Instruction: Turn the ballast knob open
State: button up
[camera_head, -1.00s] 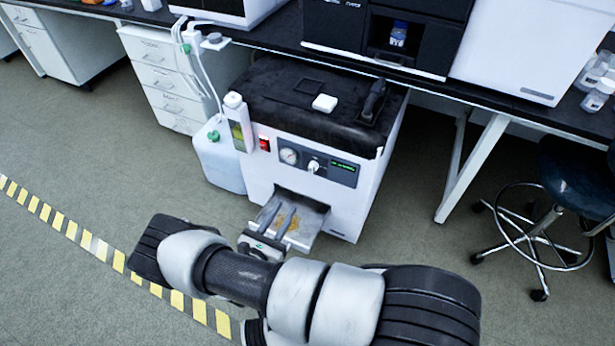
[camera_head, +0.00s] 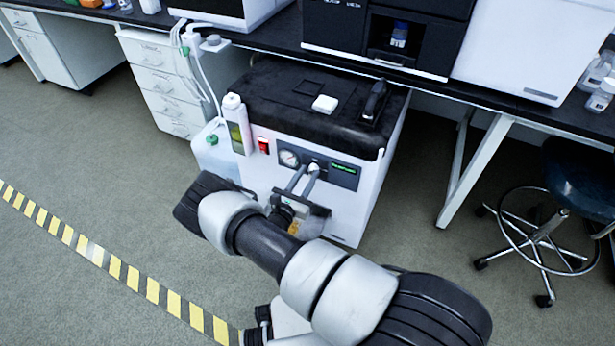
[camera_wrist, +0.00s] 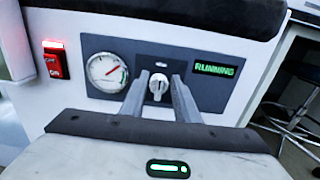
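The ballast knob (camera_wrist: 158,86) is a small white knob on the grey front panel (camera_wrist: 215,92) of a white pump cabinet with a black top. It sits between a round dial gauge (camera_wrist: 107,72) and a green display reading RUNNING (camera_wrist: 214,69). My gripper (camera_wrist: 159,84) is open, its two fingers on either side of the knob in the wrist view. Whether the fingers touch the knob cannot be told. In the head view my gripper (camera_head: 306,170) is up at the panel, and its fingers partly hide the knob.
A lit red switch (camera_wrist: 54,60) is left of the gauge. A bottle with yellow-green liquid (camera_head: 237,125) and a translucent jug (camera_head: 215,152) stand at the cabinet's left. A bench leg (camera_head: 474,170) and a stool (camera_head: 560,215) are to the right. The floor in front is open.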

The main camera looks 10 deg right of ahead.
jog(key=shift+w+d, duration=0.1)
jog(key=shift+w, duration=0.05)
jog(key=shift+c, duration=0.4)
jog(key=c, duration=0.6)
jog(key=shift+m, duration=0.3)
jog(key=shift+s+d+f+m+p, duration=0.25)
jog(key=shift+m+p, duration=0.55)
jog(key=shift+m, duration=2.05)
jog(key=shift+s+d+f+m+p, duration=0.2)
jog(key=shift+f+m+p, duration=0.4)
jog(key=shift+m, duration=2.3)
jog(key=shift+s+d+f+m+p, duration=0.2)
jog(key=shift+m+p, duration=0.75)
jog(key=shift+m, duration=1.9)
jog(key=shift+r, duration=0.1)
grip_shut()
